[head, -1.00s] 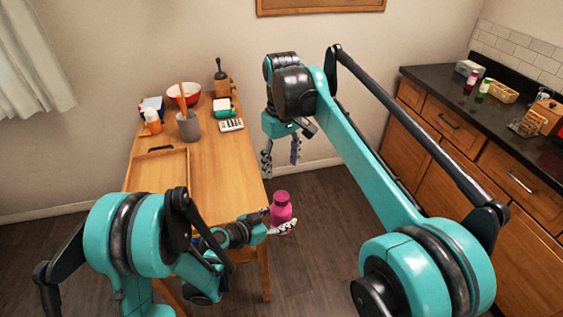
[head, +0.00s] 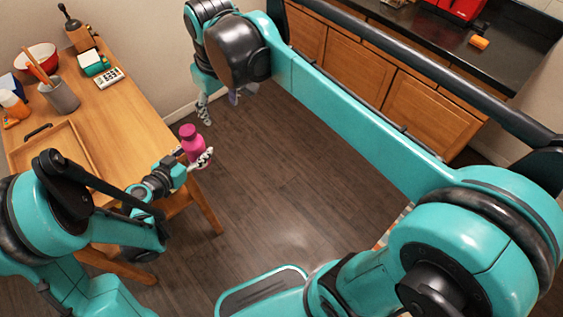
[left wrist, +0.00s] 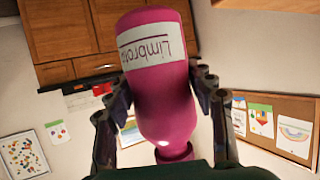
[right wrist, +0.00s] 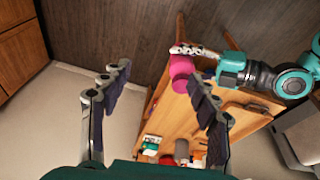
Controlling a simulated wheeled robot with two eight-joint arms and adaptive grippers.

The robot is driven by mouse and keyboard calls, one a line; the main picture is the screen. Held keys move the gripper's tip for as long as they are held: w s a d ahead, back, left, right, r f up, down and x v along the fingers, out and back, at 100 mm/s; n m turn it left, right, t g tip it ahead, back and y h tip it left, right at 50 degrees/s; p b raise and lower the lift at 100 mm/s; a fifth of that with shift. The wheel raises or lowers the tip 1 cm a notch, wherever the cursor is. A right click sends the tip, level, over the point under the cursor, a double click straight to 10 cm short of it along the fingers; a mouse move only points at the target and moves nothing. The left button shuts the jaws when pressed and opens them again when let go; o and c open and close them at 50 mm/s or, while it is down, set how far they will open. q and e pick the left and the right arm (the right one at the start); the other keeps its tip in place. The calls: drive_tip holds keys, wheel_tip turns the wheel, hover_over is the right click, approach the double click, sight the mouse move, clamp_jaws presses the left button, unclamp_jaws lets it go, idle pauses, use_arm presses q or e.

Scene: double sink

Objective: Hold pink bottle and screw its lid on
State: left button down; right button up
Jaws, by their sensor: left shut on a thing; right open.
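My left gripper (head: 195,161) is shut around the bottle's body. In the left wrist view the bottle (left wrist: 158,95) fills the space between the fingers, with a white label and its narrow end low in the picture. My right gripper (head: 219,101) is open and empty, above and apart from the bottle. In the right wrist view the bottle (right wrist: 181,67) shows beyond the open fingers (right wrist: 160,80).
The wooden table (head: 120,120) holds a tray (head: 62,150), a grey utensil cup (head: 60,97), a red bowl (head: 38,58) and a calculator-like item (head: 108,77). A dark counter (head: 430,40) with wooden cabinets runs along the back. Open floor lies right of the bottle.

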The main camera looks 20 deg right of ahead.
drive_tip(key=s+d+f+m+t, duration=0.4)
drive_tip(key=s+d+f, duration=0.5)
drive_tip(key=s+f, duration=0.3)
drive_tip(key=shift+s+d+m+h, duration=0.3)
drive_tip(key=shift+s, duration=0.65)
drive_tip(key=shift+f, duration=0.1)
